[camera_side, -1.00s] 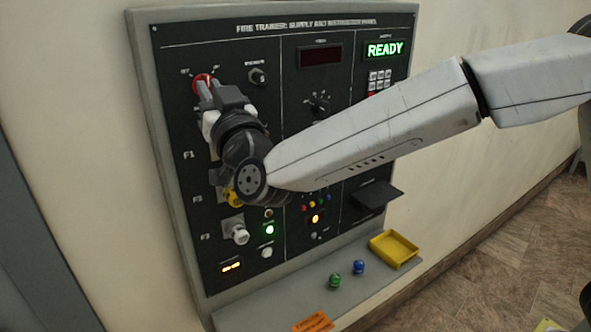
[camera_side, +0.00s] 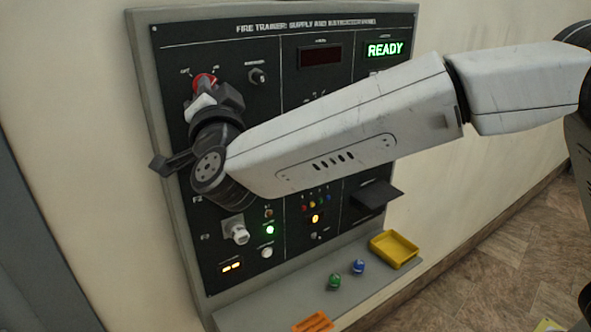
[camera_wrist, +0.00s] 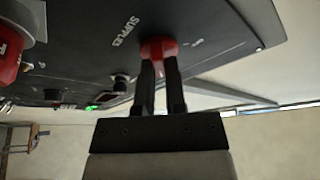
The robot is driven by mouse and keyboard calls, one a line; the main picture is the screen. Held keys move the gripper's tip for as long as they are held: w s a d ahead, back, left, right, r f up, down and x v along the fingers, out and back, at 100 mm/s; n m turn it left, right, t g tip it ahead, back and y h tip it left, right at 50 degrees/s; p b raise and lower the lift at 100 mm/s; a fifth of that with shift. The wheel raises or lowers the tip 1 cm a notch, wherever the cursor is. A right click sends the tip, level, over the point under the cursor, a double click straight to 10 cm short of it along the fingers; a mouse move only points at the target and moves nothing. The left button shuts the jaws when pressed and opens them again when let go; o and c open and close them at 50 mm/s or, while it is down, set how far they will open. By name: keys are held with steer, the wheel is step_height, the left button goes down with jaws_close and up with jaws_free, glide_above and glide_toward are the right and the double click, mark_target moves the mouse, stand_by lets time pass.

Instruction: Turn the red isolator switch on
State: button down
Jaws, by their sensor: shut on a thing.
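The red isolator switch (camera_side: 204,80) is a red rotary knob at the upper left of the dark panel, with small labels on either side above it. My gripper (camera_side: 207,92) is at this knob, its fingers pointing into the panel. In the wrist view the red knob (camera_wrist: 158,48) sits between the tips of my two dark fingers (camera_wrist: 160,72), which are shut on it. The fingers and wrist hide part of the knob, so its exact pointer angle cannot be told.
The panel (camera_side: 290,85) has a black knob (camera_side: 257,76) right of the switch and a green READY display (camera_side: 385,49). My forearm covers the panel's middle. A shelf below holds a yellow tray (camera_side: 394,249), a green piece (camera_side: 334,281) and a blue piece (camera_side: 358,267).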

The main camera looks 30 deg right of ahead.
stand_by(0.4)
steer(key=c, duration=0.7)
jaws_free()
steer(key=v, duration=0.8)
steer(key=shift+w, duration=0.1)
